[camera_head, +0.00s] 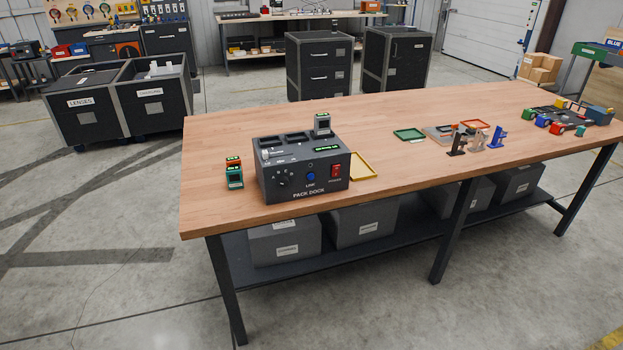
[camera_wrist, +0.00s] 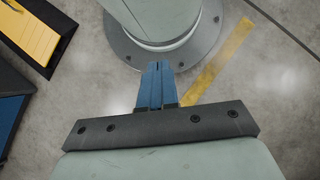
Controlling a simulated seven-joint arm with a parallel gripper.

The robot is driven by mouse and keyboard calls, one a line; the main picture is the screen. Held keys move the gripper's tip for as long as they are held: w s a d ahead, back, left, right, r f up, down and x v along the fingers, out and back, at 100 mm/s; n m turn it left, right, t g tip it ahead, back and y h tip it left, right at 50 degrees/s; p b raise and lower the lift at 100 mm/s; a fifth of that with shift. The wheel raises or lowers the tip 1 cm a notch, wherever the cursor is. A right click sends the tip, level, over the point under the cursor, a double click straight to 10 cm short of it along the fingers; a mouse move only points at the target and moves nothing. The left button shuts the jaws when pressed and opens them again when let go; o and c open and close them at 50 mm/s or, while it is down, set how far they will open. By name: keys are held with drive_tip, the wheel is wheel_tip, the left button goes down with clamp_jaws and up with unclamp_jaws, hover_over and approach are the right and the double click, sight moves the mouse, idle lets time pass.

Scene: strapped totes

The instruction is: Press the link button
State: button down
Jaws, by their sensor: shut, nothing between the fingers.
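The pack dock (camera_head: 300,172) is a dark grey box on the near left part of the wooden table. Its front face carries the blue link button (camera_head: 311,177), with a dial (camera_head: 284,180) to the left and a red power switch (camera_head: 336,171) to the right. One pack (camera_head: 322,124) stands upright in the dock's top at the right; other slots look empty. My gripper (camera_wrist: 157,66) shows in the wrist view with its blue fingers together and empty, over the concrete floor and my base. It is not in the head view, far from the button.
Green tray (camera_head: 409,135), small clamps (camera_head: 472,139) and coloured parts (camera_head: 555,125) lie farther right. The table (camera_head: 400,188) between is clear.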

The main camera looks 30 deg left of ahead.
drive_tip(key=shift+a, duration=0.1)
idle(0.7)
drive_tip(key=w+a+r+n+t, duration=0.3)
drive_tip(key=w+a+r, duration=0.45)
drive_tip(key=a, duration=0.35)
drive_tip(key=w+a+r+n+t+h, duration=0.1)
drive_tip(key=w+a+r+n+t, duration=0.2)
drive_tip(key=w+a+r, duration=0.7)
drive_tip(key=w+a+r+n+t, duration=0.35)
drive_tip(key=w+a, duration=0.35)
drive_tip(key=a, duration=0.6)
drive_tip(key=w+a+r+n+t, duration=0.4)
drive_tip(key=w+r+n, duration=0.1)
drive_tip(key=r, duration=0.5)
drive_tip(key=w+a+r+n+t, duration=0.4)
drive_tip(key=w+a+r+n, duration=0.1)
drive_tip(key=r, duration=0.5)
drive_tip(key=w+a+r+n+t+y, duration=0.1)
drive_tip(key=w+a+r+n+t, duration=0.3)
drive_tip(key=r, duration=0.6)
drive_tip(key=shift+w+a+r+n+t, duration=0.35)
drive_tip(key=shift+w+a+r+n, duration=0.05)
drive_tip(key=shift+w+a+n, duration=0.2)
